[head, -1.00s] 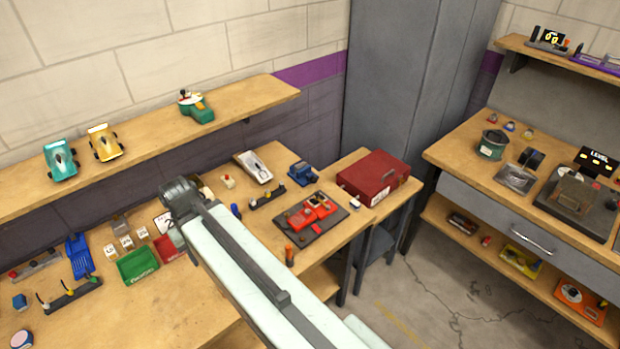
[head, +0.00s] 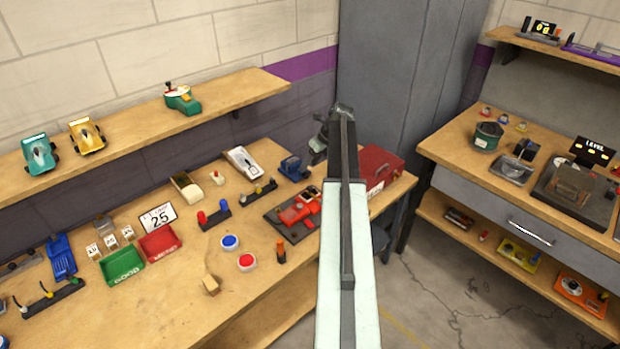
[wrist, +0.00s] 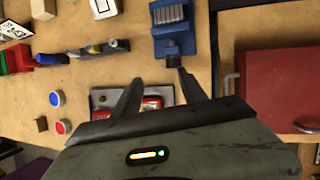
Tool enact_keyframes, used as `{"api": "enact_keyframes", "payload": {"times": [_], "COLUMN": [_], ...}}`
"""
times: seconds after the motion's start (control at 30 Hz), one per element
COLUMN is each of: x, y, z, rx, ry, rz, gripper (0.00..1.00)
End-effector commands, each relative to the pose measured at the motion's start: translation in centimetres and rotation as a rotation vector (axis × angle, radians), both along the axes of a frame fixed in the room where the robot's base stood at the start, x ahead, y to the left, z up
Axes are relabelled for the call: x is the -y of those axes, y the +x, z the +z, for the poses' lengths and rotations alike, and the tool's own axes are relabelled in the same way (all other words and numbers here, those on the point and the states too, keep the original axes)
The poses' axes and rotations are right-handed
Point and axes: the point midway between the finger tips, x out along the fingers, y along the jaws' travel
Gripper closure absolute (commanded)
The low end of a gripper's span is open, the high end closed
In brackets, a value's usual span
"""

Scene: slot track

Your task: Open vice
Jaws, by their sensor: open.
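The vice (head: 293,168) is a small blue block at the back of the workbench, left of the red box. In the wrist view the vice (wrist: 161,42) shows a blue body, a ribbed grey top and a dark part on its near end. My gripper (wrist: 160,83) is open and empty, with its two fingertips just below that dark near end in the picture. I cannot tell whether they touch it. In the head view my gripper (head: 319,142) is seen from behind, close to the vice's right side, and my arm hides part of the bench.
A red toolbox (head: 378,167) stands right of the vice. A red car on a dark plate (head: 299,207) lies in front of the vice, and a grey-white device (head: 242,161) to its left. Red and green trays (head: 122,265) and buttons (head: 230,242) are further left.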

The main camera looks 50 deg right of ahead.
Motion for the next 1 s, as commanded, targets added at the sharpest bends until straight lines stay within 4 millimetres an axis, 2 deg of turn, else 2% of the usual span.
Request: {"api": "enact_keyframes", "payload": {"times": [0.03,0.17,0.37,0.73,0.83,1.0], "x": [1.8,3.0,2.8,1.7,1.4,1.4], "y": [-0.6,-1.2,-0.9,1.4,1.8,1.9], "z": [-0.2,0.0,-1.0,-6.7,-7.3,-7.0], "rx": [-0.002,-0.004,-0.004,-0.005,-0.005,-0.005], "ry": [0.024,0.053,0.052,0.05,0.05,0.05], "rz": [-0.069,-0.144,-0.142,-0.14,-0.14,-0.14], "gripper": [0.51,0.51,0.51,0.51,0.51,0.51]}}
